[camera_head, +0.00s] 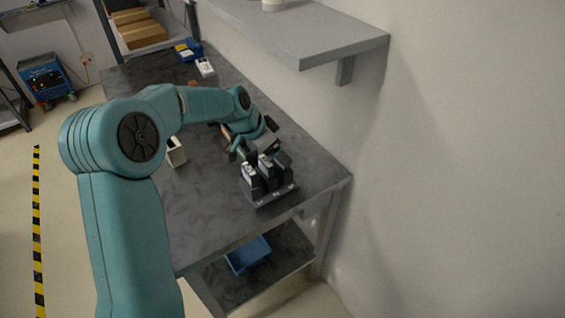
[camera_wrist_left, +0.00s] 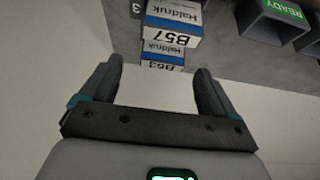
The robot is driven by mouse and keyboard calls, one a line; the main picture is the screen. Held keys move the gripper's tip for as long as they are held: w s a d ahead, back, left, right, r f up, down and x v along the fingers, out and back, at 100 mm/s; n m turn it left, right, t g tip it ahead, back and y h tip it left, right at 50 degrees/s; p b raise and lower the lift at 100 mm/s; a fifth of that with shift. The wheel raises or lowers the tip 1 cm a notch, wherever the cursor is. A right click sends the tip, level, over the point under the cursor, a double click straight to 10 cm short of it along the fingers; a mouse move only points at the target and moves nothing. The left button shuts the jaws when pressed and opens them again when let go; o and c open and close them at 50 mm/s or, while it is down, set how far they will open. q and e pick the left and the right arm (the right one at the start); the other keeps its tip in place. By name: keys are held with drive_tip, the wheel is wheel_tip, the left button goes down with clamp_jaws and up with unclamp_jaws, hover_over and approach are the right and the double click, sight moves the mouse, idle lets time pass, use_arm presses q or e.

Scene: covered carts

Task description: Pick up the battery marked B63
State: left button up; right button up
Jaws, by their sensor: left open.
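In the left wrist view the battery marked B63 (camera_wrist_left: 162,65) shows its white and blue Haldruk label, upside down, between the fingertips. My left gripper (camera_wrist_left: 159,70) is open, one finger on each side; I cannot tell if either finger touches. A battery marked B57 (camera_wrist_left: 172,38) stands just beyond B63. In the head view my left gripper (camera_head: 256,149) is over the workbench, beside a dark holder (camera_head: 272,196) with dark units; the labels are too small to read there. My right gripper is not in view.
The workbench (camera_head: 205,225) has free room at its front left. A pale box (camera_head: 176,154) stands behind my arm. A grey shelf (camera_head: 310,32) juts from the wall. A dark unit with a green READY display (camera_wrist_left: 285,10) is at the wrist view's upper right.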

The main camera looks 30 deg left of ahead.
use_arm(q)
drive_tip(key=p+x, duration=0.1)
drive_tip(key=x, duration=0.1)
drive_tip(key=p+x, duration=0.1)
drive_tip(key=x, duration=0.2)
drive_tip(key=shift+w+a+f, duration=0.15)
drive_tip(key=shift+w+f, duration=0.05)
drive_tip(key=shift+f, duration=0.05)
drive_tip(key=shift+s+r, duration=0.1)
drive_tip(key=shift+s, duration=0.15)
drive_tip(key=shift+w, duration=0.2)
drive_tip(key=c, duration=1.2)
drive_tip(key=shift+s, duration=0.15)
